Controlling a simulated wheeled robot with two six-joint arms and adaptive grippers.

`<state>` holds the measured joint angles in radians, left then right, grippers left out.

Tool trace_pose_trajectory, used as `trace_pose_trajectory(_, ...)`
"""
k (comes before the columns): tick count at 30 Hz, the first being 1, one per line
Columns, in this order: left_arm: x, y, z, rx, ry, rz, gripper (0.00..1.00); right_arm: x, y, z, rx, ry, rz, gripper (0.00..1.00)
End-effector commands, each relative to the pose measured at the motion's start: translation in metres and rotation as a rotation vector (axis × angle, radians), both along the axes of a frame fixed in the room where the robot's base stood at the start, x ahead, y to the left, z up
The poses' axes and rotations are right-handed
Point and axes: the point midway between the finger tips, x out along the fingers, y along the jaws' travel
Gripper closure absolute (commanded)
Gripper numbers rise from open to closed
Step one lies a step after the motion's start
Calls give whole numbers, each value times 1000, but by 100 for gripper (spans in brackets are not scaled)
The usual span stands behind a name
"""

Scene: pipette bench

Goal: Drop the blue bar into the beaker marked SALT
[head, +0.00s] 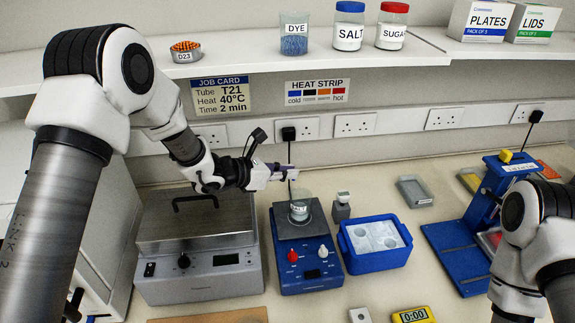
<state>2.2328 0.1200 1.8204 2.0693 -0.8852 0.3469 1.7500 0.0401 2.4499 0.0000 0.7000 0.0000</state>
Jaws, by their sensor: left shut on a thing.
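The beaker marked SALT (300,211) is a small clear beaker with a white label. It stands upright on the dark top plate of the blue stirrer (303,262). My left gripper (288,173) is above the beaker and slightly to its left, with its fingers pointing right. It is shut on a small dark bluish thing at its fingertips, which looks like the blue bar, though it is mostly hidden. My right arm shows at the right edge, but its gripper is out of view.
A grey water bath (197,277) with a lid stands left of the stirrer. A blue ice box (375,259) stands to its right. A shelf above holds jars, including a SALT jar (348,27). A blue stand (470,253) is farther right. A timer (412,315) lies in front.

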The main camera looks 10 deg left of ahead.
Motion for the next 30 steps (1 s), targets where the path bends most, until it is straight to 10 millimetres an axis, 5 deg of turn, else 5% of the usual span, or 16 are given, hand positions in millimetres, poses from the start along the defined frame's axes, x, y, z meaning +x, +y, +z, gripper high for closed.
trace_pose_trajectory(9, 0, 0, -7, 1, -1, 0, 100, 0, 0, -1, 0, 0, 0, 60)
trace_pose_trajectory(10, 0, 0, -7, 1, -1, 0, 79, 0, 0, -1, 0, 0, 0, 60)
trace_pose_trajectory(12, 0, 0, -7, 1, -1, 0, 61, 0, 0, -1, 0, 0, 0, 60)
trace_pose_trajectory(23, -2, 3, -5, 0, -1, 1, 61, 0, 0, -1, 0, 0, 0, 60)
trace_pose_trajectory(30, -33, 36, 15, -5, -2, 5, 61, 0, 0, -1, 0, 0, 0, 60)
